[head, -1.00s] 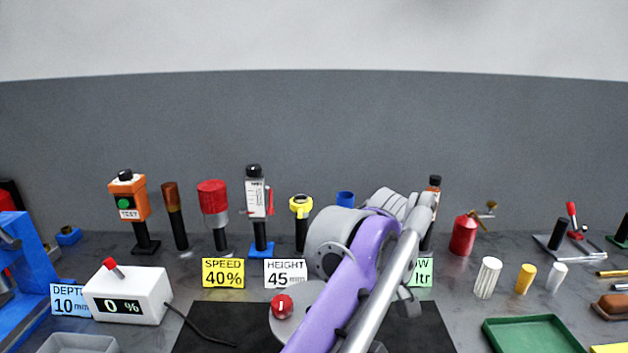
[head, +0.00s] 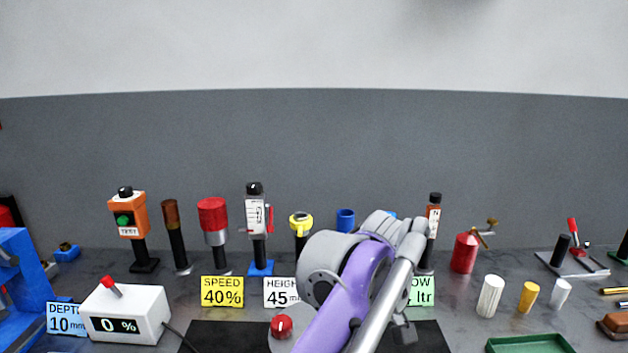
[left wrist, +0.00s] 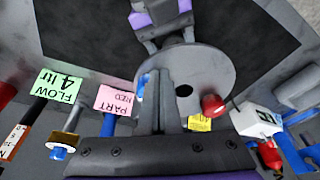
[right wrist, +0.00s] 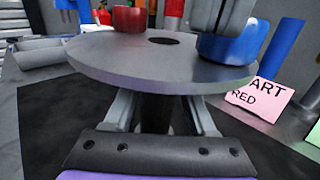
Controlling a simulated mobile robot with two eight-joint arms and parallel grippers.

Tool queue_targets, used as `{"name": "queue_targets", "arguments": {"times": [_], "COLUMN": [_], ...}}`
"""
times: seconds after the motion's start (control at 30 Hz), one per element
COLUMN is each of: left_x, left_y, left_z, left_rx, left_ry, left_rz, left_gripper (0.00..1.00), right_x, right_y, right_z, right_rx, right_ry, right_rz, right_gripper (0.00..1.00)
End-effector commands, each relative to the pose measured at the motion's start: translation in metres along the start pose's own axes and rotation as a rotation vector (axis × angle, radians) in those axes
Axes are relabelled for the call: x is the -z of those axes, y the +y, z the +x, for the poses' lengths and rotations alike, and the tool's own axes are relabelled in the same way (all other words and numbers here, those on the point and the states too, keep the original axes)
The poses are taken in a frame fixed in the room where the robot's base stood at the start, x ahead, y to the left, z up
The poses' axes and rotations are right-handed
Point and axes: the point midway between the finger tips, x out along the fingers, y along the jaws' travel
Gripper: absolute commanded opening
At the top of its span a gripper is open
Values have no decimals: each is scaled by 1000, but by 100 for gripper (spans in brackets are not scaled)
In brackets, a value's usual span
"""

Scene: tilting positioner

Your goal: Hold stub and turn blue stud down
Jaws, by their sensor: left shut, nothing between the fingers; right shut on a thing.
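The positioner's round grey disc (right wrist: 150,65) is close in both wrist views and partly visible in the head view (head: 276,340). On it are a red stud (right wrist: 130,18), a dark centre hole and a blue stud (right wrist: 232,45). The blue stud shows partly in the left wrist view (left wrist: 142,86), beside the fingers. My left gripper (left wrist: 158,75) is shut and empty over the disc; its fingers touch or nearly touch the blue stud. My right gripper (right wrist: 162,108) is below the disc, shut on the dark stub (right wrist: 157,113). My arm hides much of the disc in the head view.
A white box reading 0 % (head: 125,313) stands left of the black mat (head: 205,336). Sign cards, including SPEED 40% (head: 222,291), and several upright devices line the back. A green tray (head: 530,344) and small cylinders are at the right.

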Motion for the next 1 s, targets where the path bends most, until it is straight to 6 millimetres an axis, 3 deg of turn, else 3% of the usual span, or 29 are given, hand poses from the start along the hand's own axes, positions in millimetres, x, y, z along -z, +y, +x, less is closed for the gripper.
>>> {"name": "queue_targets", "arguments": {"times": [0.17,0.6,1.0], "left_x": [-1,11,12], "left_y": [0,0,1], "left_z": [-7,-54,-59], "left_rx": [-1,-1,-2], "left_ry": [-1,-2,-3], "left_rz": [1,1,1], "left_gripper": [0,0,0], "right_x": [0,0,0], "right_y": [0,0,0], "right_z": [0,0,0], "right_rx": [1,0,0], "right_ry": [1,1,1], "right_rz": [0,-1,-1], "right_gripper": [0,0,0]}}
